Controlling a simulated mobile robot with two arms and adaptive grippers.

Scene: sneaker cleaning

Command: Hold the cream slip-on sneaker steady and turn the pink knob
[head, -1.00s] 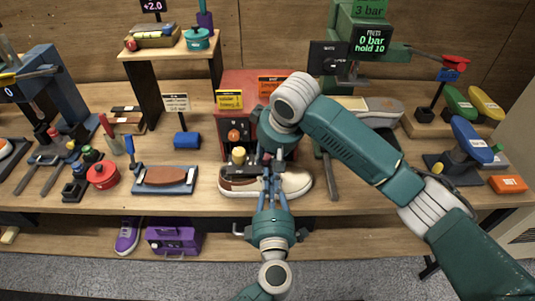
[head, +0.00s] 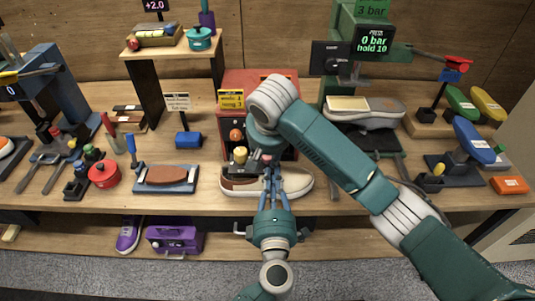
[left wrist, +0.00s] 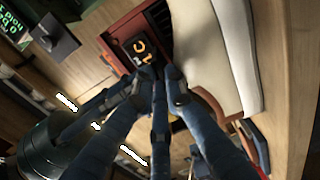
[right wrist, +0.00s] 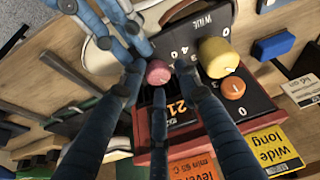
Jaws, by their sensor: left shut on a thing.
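The cream slip-on sneaker (head: 296,184) lies on the workbench in front of the red stand; its brown and cream side also shows in the left wrist view (left wrist: 235,50). My left gripper (head: 270,174) reaches in from the front and is shut on the sneaker near its middle. The pink knob (right wrist: 158,72) sits on a dark panel beside a yellow knob (right wrist: 218,57) and an orange knob (right wrist: 232,88). My right gripper (right wrist: 159,70) is open, its fingertips on either side of the pink knob, with small gaps seen. In the head view its arm hides much of the stand.
The red stand (head: 230,110) is behind the sneaker, with a yellow sign (head: 231,99). A brown block on a blue tray (head: 150,187) is left. A green press (head: 340,40) and another shoe (head: 380,108) are at the back right.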

